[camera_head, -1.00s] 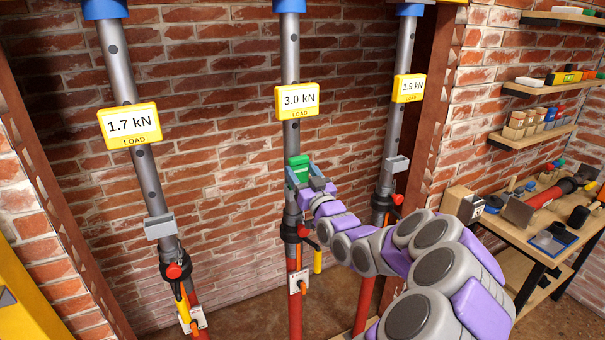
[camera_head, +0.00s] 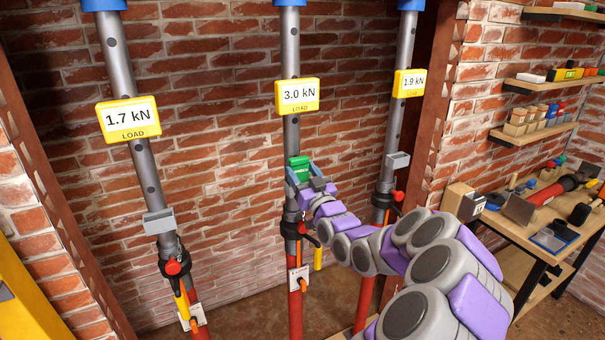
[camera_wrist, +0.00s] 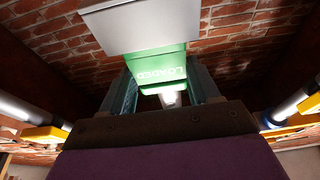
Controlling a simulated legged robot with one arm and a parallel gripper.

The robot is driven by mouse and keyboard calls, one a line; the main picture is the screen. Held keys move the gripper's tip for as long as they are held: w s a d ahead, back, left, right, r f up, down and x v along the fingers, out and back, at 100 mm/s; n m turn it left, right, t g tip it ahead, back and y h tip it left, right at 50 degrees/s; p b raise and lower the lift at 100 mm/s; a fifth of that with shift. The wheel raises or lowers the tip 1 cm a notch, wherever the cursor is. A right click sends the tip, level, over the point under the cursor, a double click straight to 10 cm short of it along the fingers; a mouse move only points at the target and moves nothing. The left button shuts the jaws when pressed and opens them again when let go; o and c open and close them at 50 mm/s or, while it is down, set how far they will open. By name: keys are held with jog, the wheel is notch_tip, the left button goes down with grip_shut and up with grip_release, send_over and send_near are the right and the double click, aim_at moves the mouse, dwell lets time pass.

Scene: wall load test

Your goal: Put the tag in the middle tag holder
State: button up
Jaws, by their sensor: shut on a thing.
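The green tag (camera_head: 298,168) is at the middle post (camera_head: 291,135), below its yellow 3.0 kN load display (camera_head: 297,96). My gripper (camera_head: 303,178) is shut on the tag. In the wrist view the tag (camera_wrist: 160,68) reads "LOADED" upside down and sits between my fingers (camera_wrist: 162,88). A grey holder (camera_wrist: 140,24) shows against the tag's far part there. From the head camera the middle holder is hidden behind the tag and gripper, so how deep the tag sits cannot be told.
The left post has an empty grey holder (camera_head: 159,220) and a 1.7 kN display (camera_head: 129,119). The right post has an empty holder (camera_head: 398,160) and a 1.9 kN display (camera_head: 409,83). A workbench (camera_head: 528,228) with tools stands at the right, under shelves (camera_head: 540,131).

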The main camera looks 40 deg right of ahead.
jog(key=o, duration=1.4)
jog(key=shift+r+p, duration=1.2)
jog(key=shift+r, duration=2.85)
jog(key=shift+f, duration=0.1)
